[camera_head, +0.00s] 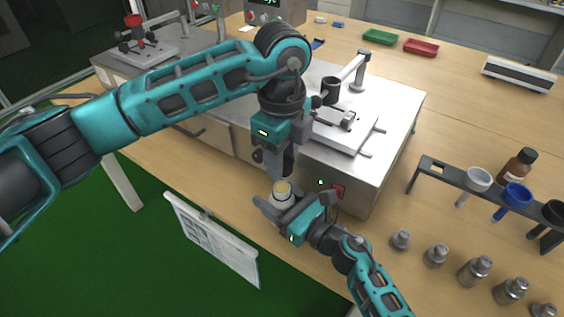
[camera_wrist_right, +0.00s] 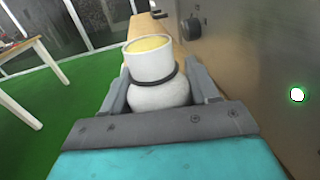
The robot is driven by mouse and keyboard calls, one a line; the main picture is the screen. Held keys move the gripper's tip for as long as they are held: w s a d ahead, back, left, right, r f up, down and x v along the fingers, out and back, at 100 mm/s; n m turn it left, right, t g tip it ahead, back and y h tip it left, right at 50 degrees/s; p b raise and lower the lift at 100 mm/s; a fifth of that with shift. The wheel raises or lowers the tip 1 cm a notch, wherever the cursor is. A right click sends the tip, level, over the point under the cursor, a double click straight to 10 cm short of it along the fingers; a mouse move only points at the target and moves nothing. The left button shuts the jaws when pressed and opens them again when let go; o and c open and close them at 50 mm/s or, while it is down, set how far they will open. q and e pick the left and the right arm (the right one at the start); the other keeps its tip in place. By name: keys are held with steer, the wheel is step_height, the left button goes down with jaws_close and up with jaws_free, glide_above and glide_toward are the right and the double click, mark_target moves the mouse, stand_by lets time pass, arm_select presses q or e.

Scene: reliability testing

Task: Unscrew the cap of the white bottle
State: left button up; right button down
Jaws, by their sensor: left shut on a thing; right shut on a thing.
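The white bottle (camera_head: 281,197) stands upright in my right gripper (camera_head: 283,208), near the bench's front edge. The right wrist view shows its round white body (camera_wrist_right: 160,95), a dark ring around the neck and a white rim with a pale yellow top, with no separate cap visible on it. My right gripper (camera_wrist_right: 160,100) is shut on the body from both sides. My left gripper (camera_head: 283,172) points down just above the bottle, apart from its top. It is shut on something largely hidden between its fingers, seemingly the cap.
A metal-cased machine (camera_head: 345,175) stands close behind both grippers. A dark rack (camera_head: 450,178) with coloured cups, a brown bottle (camera_head: 518,165) and several metal weights (camera_head: 475,270) are at the right. A clipboard (camera_head: 212,240) hangs at the front edge.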

steer(key=shift+c, duration=1)
jaws_free()
steer(key=shift+s+d, duration=0.1)
